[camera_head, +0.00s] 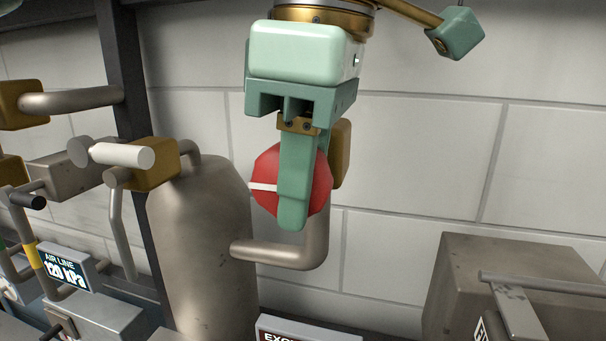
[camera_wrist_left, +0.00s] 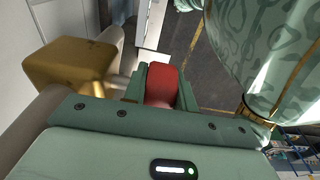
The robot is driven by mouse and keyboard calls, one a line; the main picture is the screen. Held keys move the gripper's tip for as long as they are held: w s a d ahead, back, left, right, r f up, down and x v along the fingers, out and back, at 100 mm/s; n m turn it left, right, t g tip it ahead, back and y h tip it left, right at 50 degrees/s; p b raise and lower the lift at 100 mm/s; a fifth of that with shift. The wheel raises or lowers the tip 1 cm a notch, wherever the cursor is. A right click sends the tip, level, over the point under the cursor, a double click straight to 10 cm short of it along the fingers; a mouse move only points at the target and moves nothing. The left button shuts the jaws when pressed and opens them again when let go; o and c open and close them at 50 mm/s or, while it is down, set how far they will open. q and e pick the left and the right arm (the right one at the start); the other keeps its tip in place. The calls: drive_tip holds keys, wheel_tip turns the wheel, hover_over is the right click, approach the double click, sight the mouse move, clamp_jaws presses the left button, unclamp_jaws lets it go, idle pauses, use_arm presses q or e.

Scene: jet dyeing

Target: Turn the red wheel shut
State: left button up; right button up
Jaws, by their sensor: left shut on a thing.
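The red wheel (camera_head: 266,178) is a red disc with a white stripe, in front of a brass valve body (camera_head: 341,153) on a bent pipe. In the head view its stripe lies nearly level, pointing left. My left gripper (camera_head: 294,205) is over the wheel from the front and hides its middle. In the left wrist view the wheel (camera_wrist_left: 161,84) sits between the green fingers (camera_wrist_left: 160,95), which are shut on it. The brass valve body (camera_wrist_left: 70,68) is beside it at the left. My right gripper is not in view.
A grey tank (camera_head: 200,250) stands left of the wheel, with a brass valve and pale handle (camera_head: 122,155) near its top. An "AIR LINE 120 kPa" display (camera_head: 65,268) is at the lower left. A brown metal box (camera_head: 510,285) stands at the lower right. The wall between is clear.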

sight(326, 165)
use_arm(q)
drive_tip(key=shift+r+y, duration=0.1)
drive_tip(key=shift+y, duration=0.3)
idle(0.3)
drive_tip(key=o, duration=1)
drive_tip(key=shift+c, duration=0.2)
drive_tip(key=r, duration=0.2)
drive_tip(key=d+r, duration=0.1)
drive_tip(key=r, duration=0.4)
drive_tip(key=shift+s+d, duration=0.3)
drive_tip(key=shift+d, duration=0.05)
drive_tip(key=shift+r, duration=0.1)
drive_tip(key=shift+w, duration=0.1)
